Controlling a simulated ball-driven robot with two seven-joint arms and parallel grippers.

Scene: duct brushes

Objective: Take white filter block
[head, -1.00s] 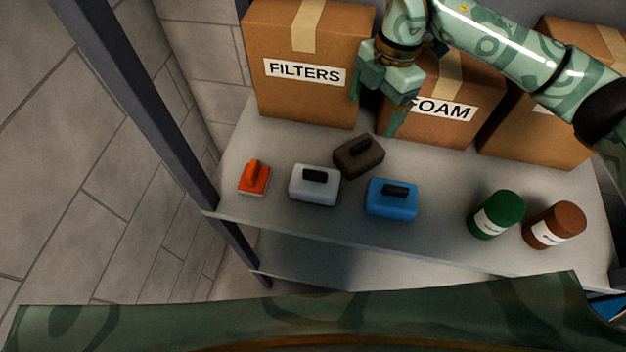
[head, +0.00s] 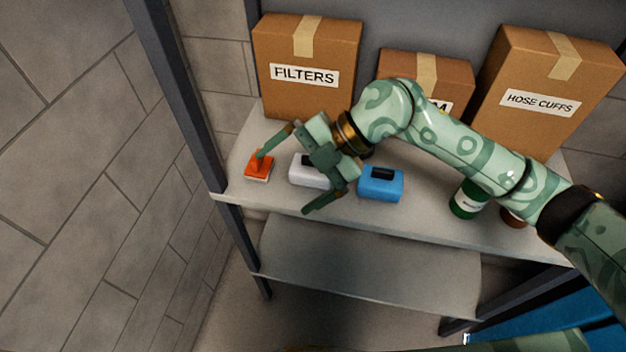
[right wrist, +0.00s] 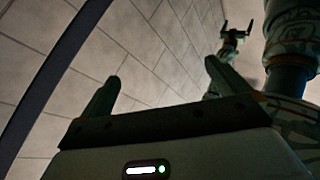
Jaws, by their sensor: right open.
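The white filter block (head: 309,173), a pale block with a black handle, sits on the upper shelf between an orange brush and a blue block. My right gripper (head: 283,180) is open over it in the head view, one finger toward the orange brush and the other past the block's front side. The gripper hides part of the block, and I cannot tell if they touch. In the right wrist view my right gripper's fingers (right wrist: 162,88) stand apart with nothing between them. My left gripper (right wrist: 236,30) shows small in that view, its fingers apart.
The orange brush (head: 258,168) is close to one finger. The blue block (head: 380,185) is to the right. Green (head: 467,202) and brown canisters are partly behind my arm. Boxes, including FILTERS (head: 305,50), line the back. A dark post (head: 180,90) stands left.

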